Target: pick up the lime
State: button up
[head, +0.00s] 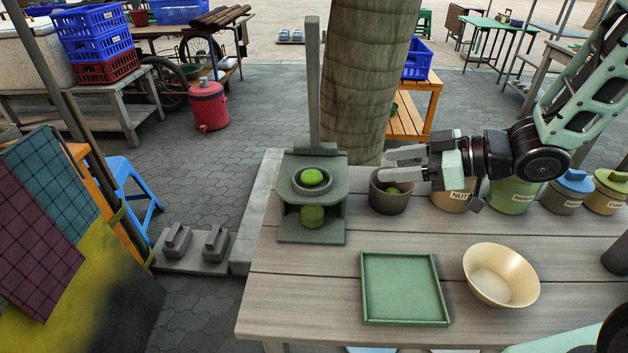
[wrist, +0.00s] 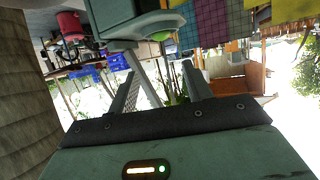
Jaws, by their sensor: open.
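A bright green lime (head: 312,178) sits in the round cup on top of the dark grey-green press stand (head: 295,228) at the table's left end. A second green round thing (head: 393,190), which looks like a lime, lies inside a dark clay pot (head: 386,205) to the right. My gripper (head: 388,164) is open and empty, above that pot and right of the press, with its fingers pointing left. In the wrist view my gripper (wrist: 165,92) shows both fingers apart with nothing between. A green lime (wrist: 160,36) is partly visible there beyond the fingers, at the edge of the press (wrist: 128,28).
A green square tray (head: 403,318) and a cream bowl (head: 500,275) stand at the front of the wooden table. Lidded jars (head: 512,196) line the back right. An upright post (head: 313,85) rises behind the press, and a thick trunk (head: 362,80) stands behind the table.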

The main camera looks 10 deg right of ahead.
send_near(319, 169)
jog(key=x, duration=0.2)
jog(key=b+x, duration=0.1)
jog(key=x, duration=0.2)
jog(key=shift+d+f, duration=0.1)
jog(key=shift+f, duration=0.3)
jog(key=x, duration=0.4)
jog(key=shift+w+a+r, duration=0.1)
jog(key=shift+a+r, duration=0.1)
jog(key=shift+a, duration=0.3)
jog(key=shift+w+a+f, duration=0.2)
jog(key=shift+w+a, duration=0.05)
jog(key=shift+a, duration=0.1)
jog(key=c, duration=0.8)
jog(key=shift+c, duration=0.2)
notch_tip(319, 169, up, 10)
jog(key=shift+r+p, duration=0.1)
jog(key=shift+p, duration=0.9)
